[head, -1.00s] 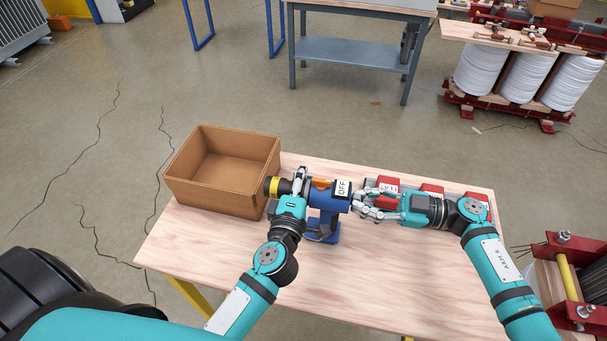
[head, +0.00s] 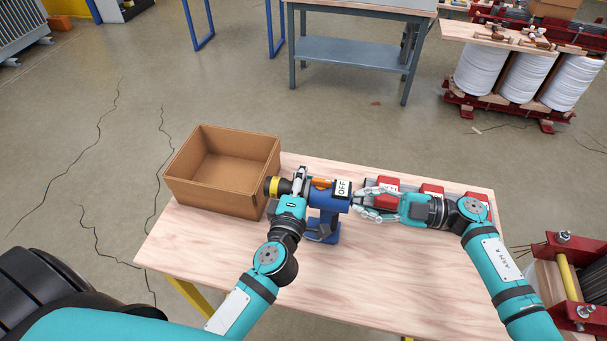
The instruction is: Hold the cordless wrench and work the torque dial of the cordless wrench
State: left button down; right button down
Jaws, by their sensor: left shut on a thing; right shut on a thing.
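The cordless wrench (head: 325,197) is blue with a black and yellow nose and an "OFF" label. It stands upright on its grip on the wooden table, its nose toward the cardboard box. My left gripper (head: 299,182) is shut on the wrench's body behind the nose. My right gripper (head: 356,202) reaches in from the right and is shut at the wrench's rear end. The torque dial is hidden between its fingers, so its setting cannot be read.
An open, empty-looking cardboard box (head: 239,191) stands at the table's (head: 400,285) back left. Several red blocks (head: 388,184) lie in a row along the back right, behind my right gripper. The front of the table is clear.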

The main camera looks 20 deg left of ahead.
jog(key=c, duration=1.8)
grip_release()
jog(key=shift+w+d+n, duration=0.1)
jog(key=shift+w+n, duration=0.05)
jog(key=shift+n, duration=0.15)
pick_arm(q)
jog(key=shift+r, duration=0.1)
pick_arm(e)
jog(key=o, duration=0.5)
jog(key=shift+o, duration=0.2)
jog(key=v, duration=1.2)
pick_arm(q)
jog(key=c, duration=0.6)
grip_release()
jog(key=shift+c, duration=0.2)
jog(key=shift+s, duration=0.1)
